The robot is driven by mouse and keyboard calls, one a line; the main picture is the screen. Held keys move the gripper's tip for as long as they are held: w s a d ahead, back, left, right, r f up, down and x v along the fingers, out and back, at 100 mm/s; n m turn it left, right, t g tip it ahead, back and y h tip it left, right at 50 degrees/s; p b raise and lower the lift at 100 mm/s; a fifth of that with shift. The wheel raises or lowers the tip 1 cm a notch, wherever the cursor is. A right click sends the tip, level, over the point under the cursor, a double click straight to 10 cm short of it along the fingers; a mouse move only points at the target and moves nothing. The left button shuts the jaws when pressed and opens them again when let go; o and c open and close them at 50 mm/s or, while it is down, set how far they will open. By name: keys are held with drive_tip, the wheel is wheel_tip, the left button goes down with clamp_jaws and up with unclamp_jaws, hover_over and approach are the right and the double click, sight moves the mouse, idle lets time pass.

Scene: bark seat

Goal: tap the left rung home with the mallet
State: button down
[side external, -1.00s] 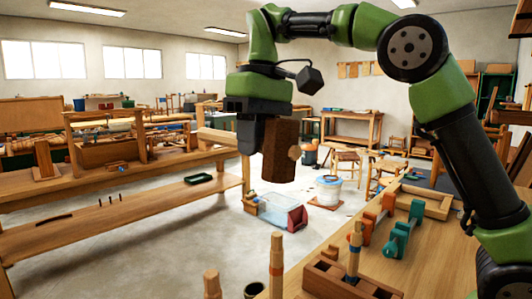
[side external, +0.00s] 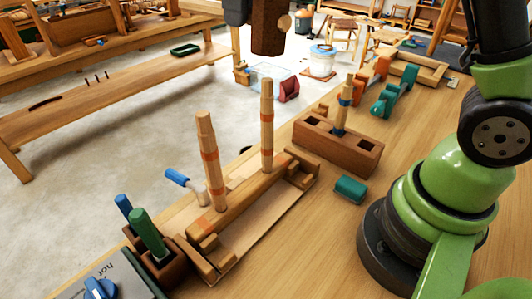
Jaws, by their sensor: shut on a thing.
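The left rung (side external: 212,170), pale wood with orange bands, stands in the wooden rail (side external: 236,204), leaning slightly in the picture. The right rung (side external: 267,125), similarly banded, stands in the same rail farther back. I cannot tell how deep either rung sits. The mallet (side external: 267,32) shows as a dark brown block head with a pale round handle end, high at the top edge. My gripper (side external: 238,12) is shut on the mallet and mostly cut off by the frame's top. The mallet is apart from both rungs, above and beyond them in the picture.
The rail lies in a wooden cradle (side external: 305,180). A blue-handled tool (side external: 178,177) lies beside it. Near left are a holder (side external: 166,269) with blue and green handles and a blue-knobbed box (side external: 72,291). A holed block (side external: 350,154) and teal block (side external: 350,189) stand right.

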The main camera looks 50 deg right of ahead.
idle(0.3)
drive_tip(key=shift+f, duration=0.1)
idle(0.8)
drive_tip(key=shift+f, duration=0.2)
idle(0.9)
drive_tip(key=shift+f, duration=0.1)
drive_tip(key=shift+f, duration=0.1)
idle(0.9)
